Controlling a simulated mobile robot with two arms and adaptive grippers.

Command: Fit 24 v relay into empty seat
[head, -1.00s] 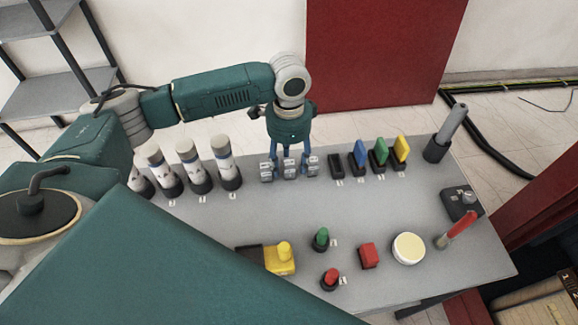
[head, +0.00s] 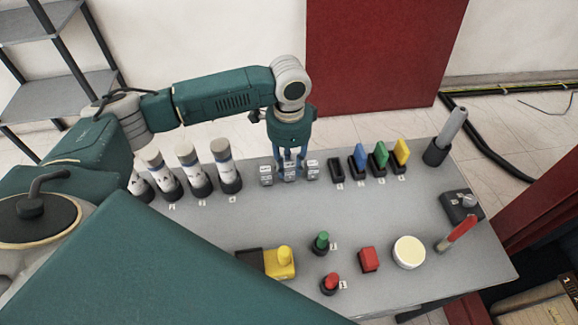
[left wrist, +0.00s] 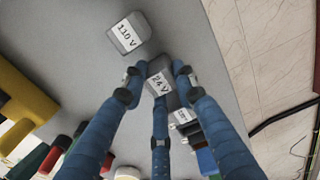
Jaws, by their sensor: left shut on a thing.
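Three small grey relays stand in a row on the grey table. Whether the relay is off the table I cannot tell. The 110 V relay (head: 266,176) is to its left and also shows in the left wrist view (left wrist: 127,35). A third relay (head: 313,171) is close on the right, label unclear. The empty black seat (head: 336,170) is right of the relays.
Blue (head: 360,156), green (head: 381,155) and yellow (head: 401,153) relays stand in black seats right of the empty one. Several white cylinders (head: 190,160) stand left. Buttons and a yellow switch (head: 280,262) are in front. The table's middle is clear.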

